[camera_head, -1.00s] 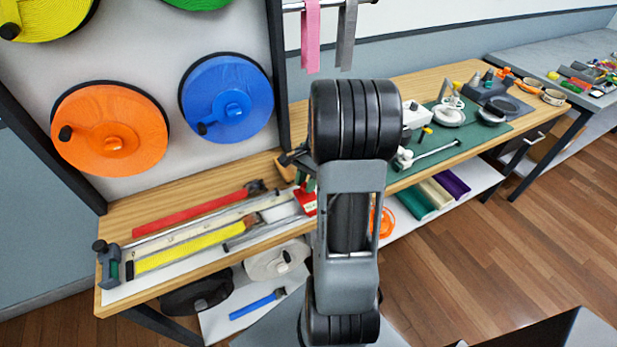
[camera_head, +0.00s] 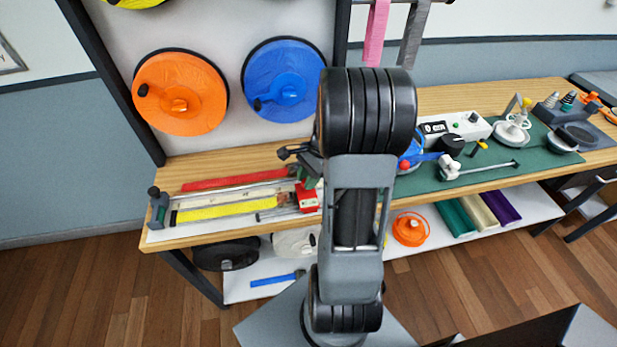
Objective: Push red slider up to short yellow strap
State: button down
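The red slider (camera_head: 307,198) is a small red block at the right end of the metal rail on the bench, just left of my arm. The short yellow strap (camera_head: 228,208) lies flat along the rail to its left, with a gap between the strap's right end and the slider. A longer red strap (camera_head: 235,180) lies behind it. My gripper (camera_head: 303,160) is mostly hidden behind my arm's black joint. Its dark parts show above and behind the slider. Whether it touches the slider or is open cannot be seen.
A grey-green end clamp (camera_head: 158,208) stands at the bench's left end. The orange reel (camera_head: 181,92) and blue reel (camera_head: 283,79) hang on the panel behind. Right of my arm, a green mat (camera_head: 500,158) holds tools and a white box (camera_head: 460,127). A shelf (camera_head: 380,248) runs below.

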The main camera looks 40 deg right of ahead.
jog(key=c, duration=1.1)
grip_release()
jog(key=shift+w+a, duration=0.15)
jog(key=shift+a, duration=0.05)
jog(key=shift+o, duration=1.2)
jog(key=shift+d, duration=0.1)
jog(key=v, duration=1.3)
jog(key=shift+d+r, duration=0.2)
jog(key=shift+r, duration=0.2)
